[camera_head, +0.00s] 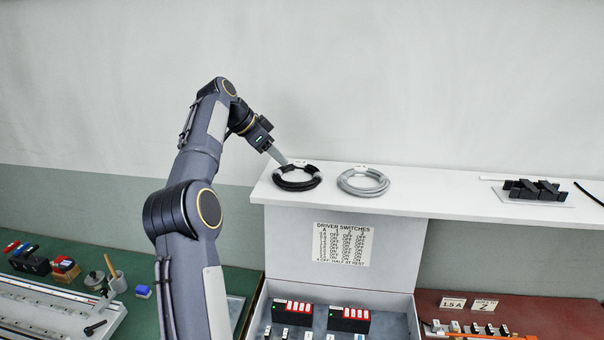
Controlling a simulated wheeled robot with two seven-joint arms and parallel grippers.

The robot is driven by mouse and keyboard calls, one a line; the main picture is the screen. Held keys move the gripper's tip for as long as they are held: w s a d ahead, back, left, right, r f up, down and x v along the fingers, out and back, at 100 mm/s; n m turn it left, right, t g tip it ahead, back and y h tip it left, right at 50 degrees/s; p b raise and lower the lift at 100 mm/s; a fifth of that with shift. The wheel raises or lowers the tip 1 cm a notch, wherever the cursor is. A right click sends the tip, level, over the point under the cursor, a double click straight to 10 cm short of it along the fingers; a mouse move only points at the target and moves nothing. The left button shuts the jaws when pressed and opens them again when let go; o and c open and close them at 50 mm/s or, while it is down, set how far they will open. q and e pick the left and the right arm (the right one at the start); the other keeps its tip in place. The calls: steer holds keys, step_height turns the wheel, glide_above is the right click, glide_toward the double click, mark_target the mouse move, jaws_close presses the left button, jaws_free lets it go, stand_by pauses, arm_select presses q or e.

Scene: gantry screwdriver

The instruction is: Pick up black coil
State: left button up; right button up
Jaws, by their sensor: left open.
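The black coil (297,185) lies flat on the left end of the white shelf (430,200). My left gripper (281,158) comes down from the upper left, with its fingertips at the coil's far-left rim. It is open; I cannot tell whether it touches the coil or whether the coil is between the fingers. My right gripper is not in view.
A grey coil (363,189) lies close to the right of the black coil. Black blocks (535,190) sit on a plate farther right. Below are a switch sign (342,244) and a grey tray (400,303). The shelf between the grey coil and the blocks is clear.

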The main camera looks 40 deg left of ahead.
mark_target(298, 165)
arm_select(q)
steer(key=x, duration=0.4)
steer(key=shift+w+f, duration=0.15)
steer(key=shift+w, duration=0.05)
steer(key=shift+a, duration=0.1)
steer(key=shift+c, duration=0.4)
jaws_close()
